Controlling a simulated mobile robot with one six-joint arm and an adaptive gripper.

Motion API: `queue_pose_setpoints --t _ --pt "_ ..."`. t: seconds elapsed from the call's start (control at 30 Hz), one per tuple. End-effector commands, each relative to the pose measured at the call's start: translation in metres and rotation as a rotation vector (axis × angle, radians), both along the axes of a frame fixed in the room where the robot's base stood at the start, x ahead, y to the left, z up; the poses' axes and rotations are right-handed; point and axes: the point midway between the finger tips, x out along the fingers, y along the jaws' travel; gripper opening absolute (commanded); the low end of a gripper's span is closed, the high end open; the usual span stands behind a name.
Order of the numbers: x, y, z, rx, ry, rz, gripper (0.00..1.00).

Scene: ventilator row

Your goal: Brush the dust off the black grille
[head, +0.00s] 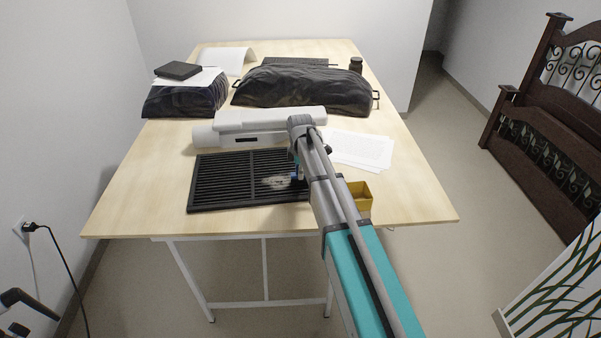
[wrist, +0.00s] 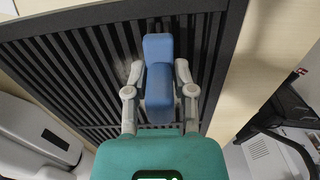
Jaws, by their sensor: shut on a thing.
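The black grille (head: 225,181) lies flat on the table near its front edge, and its slats fill much of the wrist view (wrist: 62,55). A pale dust patch (head: 274,182) shows on its right part. Dust also shows faintly left of my gripper in the wrist view (wrist: 125,70). My gripper (wrist: 159,78) is shut on a blue brush handle (wrist: 158,48) over the grille. The brush's bristles are hidden, so I cannot tell whether they touch the slats. In the head view my arm partly hides the gripper and the grille's right end.
A white appliance (head: 270,121) lies just behind the grille. Papers (head: 358,149) and a yellow open box (head: 361,196) are right of my arm. Black covered bundles (head: 303,90) stand farther back. The table (head: 140,205) is bare left of the grille.

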Motion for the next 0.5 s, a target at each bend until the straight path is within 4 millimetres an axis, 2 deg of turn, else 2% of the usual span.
queue_pose_setpoints --t 0.5 --pt "0.001 0.027 -0.003 0.001 0.0 0.001 0.0"
